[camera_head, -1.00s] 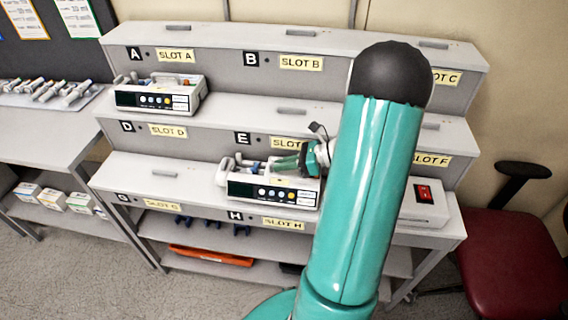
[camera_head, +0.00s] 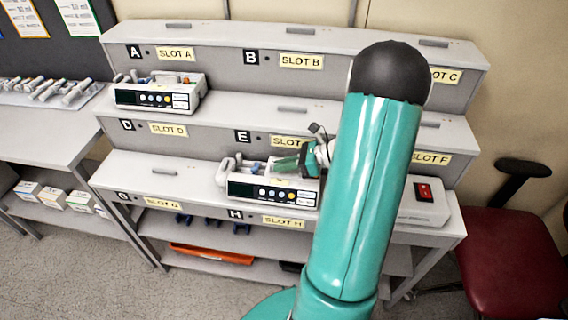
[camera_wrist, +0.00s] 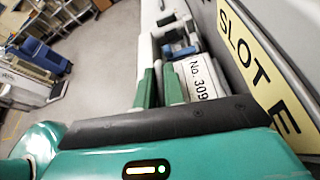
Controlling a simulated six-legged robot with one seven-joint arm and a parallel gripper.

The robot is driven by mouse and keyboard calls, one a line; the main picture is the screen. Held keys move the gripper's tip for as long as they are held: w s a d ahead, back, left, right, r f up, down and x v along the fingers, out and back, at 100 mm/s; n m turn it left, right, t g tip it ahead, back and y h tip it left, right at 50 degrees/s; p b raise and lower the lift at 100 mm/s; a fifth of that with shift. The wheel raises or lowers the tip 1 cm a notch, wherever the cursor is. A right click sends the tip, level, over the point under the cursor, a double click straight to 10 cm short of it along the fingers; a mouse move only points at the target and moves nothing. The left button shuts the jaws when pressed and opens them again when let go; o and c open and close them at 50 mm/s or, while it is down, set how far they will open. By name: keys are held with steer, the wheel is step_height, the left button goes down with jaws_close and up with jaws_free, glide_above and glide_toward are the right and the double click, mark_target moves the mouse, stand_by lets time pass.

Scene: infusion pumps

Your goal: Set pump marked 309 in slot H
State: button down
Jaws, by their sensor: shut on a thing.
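The pump marked 309 (camera_head: 273,193) is a white box with a dark display and a row of buttons. It is upright on the lowest step, above the SLOT H label (camera_head: 283,222); I cannot tell whether it rests fully on the step. Its "No. 309" label (camera_wrist: 202,80) shows in the wrist view. My gripper (camera_head: 287,166) reaches in from the right at the pump's top, shut on it. Its green fingers (camera_wrist: 160,88) show close together beside the label. The exact grip point is hidden, and my arm covers the area right of the pump.
Another pump (camera_head: 157,95) stands in slot A. A white box with a red switch (camera_head: 424,193) is on the lowest step at right. The step above the SLOT G label (camera_head: 162,202) is clear. The slot E riser is close behind the gripper. A red chair (camera_head: 512,250) stands at right.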

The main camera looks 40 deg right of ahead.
steer(key=shift+f, duration=0.1)
steer(key=c, duration=1.4)
jaws_free()
steer(key=shift+f, duration=0.1)
steer(key=v, duration=1.4)
steer(key=shift+w, duration=0.15)
